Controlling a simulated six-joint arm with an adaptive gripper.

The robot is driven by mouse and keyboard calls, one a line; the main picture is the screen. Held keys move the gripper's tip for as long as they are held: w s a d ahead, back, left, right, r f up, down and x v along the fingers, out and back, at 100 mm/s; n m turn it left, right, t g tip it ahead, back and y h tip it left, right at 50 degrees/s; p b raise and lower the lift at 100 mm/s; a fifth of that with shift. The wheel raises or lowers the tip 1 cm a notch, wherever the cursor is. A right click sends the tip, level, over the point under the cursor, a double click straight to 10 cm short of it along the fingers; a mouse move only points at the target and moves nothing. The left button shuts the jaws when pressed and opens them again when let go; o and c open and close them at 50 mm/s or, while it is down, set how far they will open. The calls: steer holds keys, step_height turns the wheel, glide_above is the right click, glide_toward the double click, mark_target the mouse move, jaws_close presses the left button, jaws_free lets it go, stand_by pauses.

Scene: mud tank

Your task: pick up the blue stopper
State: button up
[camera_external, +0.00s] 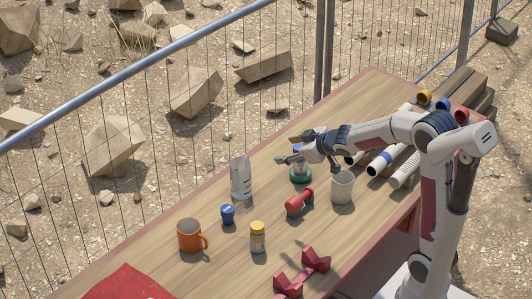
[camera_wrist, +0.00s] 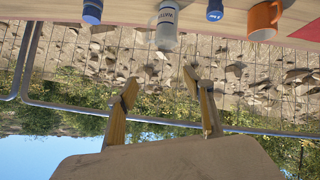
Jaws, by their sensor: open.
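A short blue piece (camera_external: 228,214) that looks like the blue stopper stands upright on the wooden table (camera_external: 330,125), between the orange mug and the clear bottle. It also shows at the top of the upside-down wrist view (camera_wrist: 215,11). My gripper (camera_external: 291,147) is open and empty, with fingers pointing left, above the table to the right of and behind the blue piece. In the wrist view my gripper (camera_wrist: 160,82) has its fingers apart, with only fence and ground between them. A second blue-topped object (camera_external: 300,174) with a green base is partly hidden by my gripper.
A clear bottle (camera_external: 240,178) and an orange mug (camera_external: 190,236) flank the blue piece. A yellow-capped jar (camera_external: 258,237), red objects (camera_external: 300,203) and a grey cup (camera_external: 342,187) stand nearby. Pipes (camera_external: 385,160) lie at right. A wire fence (camera_external: 130,150) runs behind the table.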

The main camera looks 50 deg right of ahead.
steer(key=w+a+f+n+y, duration=0.3)
steer(key=w+f+y, duration=0.1)
steer(key=w+f, duration=0.55)
steer(key=n+y, duration=0.2)
steer(key=y, duration=0.3)
glide_toward(231, 207)
steer(key=x, duration=0.3)
steer(key=shift+w, duration=0.1)
steer(key=shift+x, duration=1.35)
steer(key=shift+a, duration=0.1)
